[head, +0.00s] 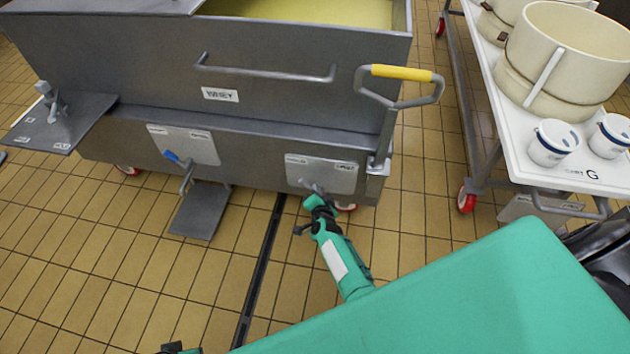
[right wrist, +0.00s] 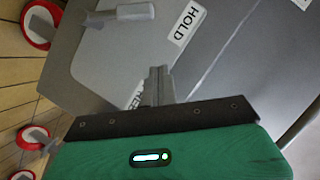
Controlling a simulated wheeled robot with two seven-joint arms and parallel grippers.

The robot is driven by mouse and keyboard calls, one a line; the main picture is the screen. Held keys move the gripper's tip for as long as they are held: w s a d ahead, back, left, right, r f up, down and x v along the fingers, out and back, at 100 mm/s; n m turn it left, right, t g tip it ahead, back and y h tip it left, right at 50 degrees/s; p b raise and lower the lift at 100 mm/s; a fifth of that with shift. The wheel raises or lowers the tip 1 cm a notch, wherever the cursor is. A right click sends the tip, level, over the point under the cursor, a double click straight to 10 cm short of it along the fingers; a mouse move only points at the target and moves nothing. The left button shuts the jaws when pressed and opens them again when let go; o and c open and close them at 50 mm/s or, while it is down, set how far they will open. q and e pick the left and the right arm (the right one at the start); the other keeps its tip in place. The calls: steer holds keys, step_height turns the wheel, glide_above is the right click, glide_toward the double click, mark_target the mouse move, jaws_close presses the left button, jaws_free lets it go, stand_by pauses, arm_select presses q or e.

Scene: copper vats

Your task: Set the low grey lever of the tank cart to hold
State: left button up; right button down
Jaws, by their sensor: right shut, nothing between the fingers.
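The tank cart (head: 260,140) is a grey metal tank. Its low grey lever (head: 313,187) sits on a pale plate (head: 335,177) low on the cart's right part. In the right wrist view the lever's handle (right wrist: 134,12) lies near the top, beside the HOLD label (right wrist: 187,22). A second label (right wrist: 130,99) is partly hidden behind the fingers. My right gripper (head: 313,199) is shut and empty, close in front of the plate. Its fingertips (right wrist: 159,72) appear apart from the handle. I cannot tell whether the lever is fully at HOLD. My left gripper is not clearly visible.
A blue lever (head: 173,157) with a pedal plate (head: 201,211) is left of the grey lever. A yellow-gripped handle (head: 401,73) juts from the cart's right end. A white-topped trolley (head: 560,175) stands at the right. Tiled floor between is free.

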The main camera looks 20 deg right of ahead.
arm_select(q)
steer(key=shift+f, duration=0.65)
arm_select(e)
steer(key=shift+v, duration=0.9)
